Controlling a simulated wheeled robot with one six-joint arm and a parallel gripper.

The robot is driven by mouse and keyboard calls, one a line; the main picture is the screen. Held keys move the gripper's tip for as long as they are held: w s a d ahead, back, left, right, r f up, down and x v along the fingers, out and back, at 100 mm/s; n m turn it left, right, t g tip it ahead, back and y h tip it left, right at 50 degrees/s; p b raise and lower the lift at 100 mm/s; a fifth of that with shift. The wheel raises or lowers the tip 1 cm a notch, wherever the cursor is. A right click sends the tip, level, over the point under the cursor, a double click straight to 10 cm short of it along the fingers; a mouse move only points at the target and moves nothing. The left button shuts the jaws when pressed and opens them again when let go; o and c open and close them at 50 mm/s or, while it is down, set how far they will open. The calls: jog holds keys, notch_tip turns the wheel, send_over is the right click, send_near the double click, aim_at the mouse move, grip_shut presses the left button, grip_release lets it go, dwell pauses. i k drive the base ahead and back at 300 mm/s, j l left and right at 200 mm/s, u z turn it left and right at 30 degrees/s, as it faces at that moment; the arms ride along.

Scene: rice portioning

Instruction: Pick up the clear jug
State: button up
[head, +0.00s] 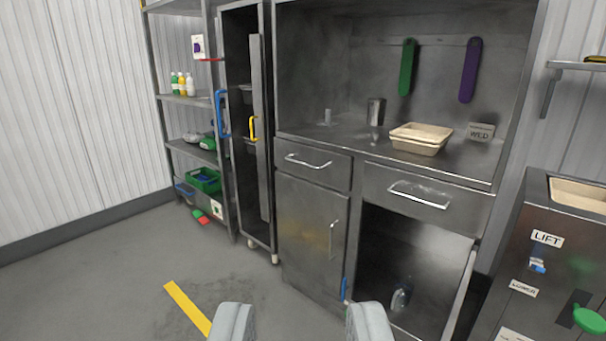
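A small clear vessel that looks like the clear jug (401,295) stands low inside the open lower right compartment of the steel cabinet (312,208). It is small in view, and its handle and exact shape are hard to make out. My gripper (300,320) shows at the bottom edge, its two grey fingers wide apart with only floor and cabinet base between them. It is open and empty. The jug is beyond the gripper and a little to the right, apart from it.
A beige tray (421,138) and a metal cup (375,111) stand on the counter. A tall cart (247,130) and shelves (187,98) are at left. A bin unit labelled LIFT (546,262) stands at right. A yellow line (187,307) marks open floor at left.

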aim_at(403, 287)
jog(key=z, duration=0.9)
jog(key=u, duration=0.2)
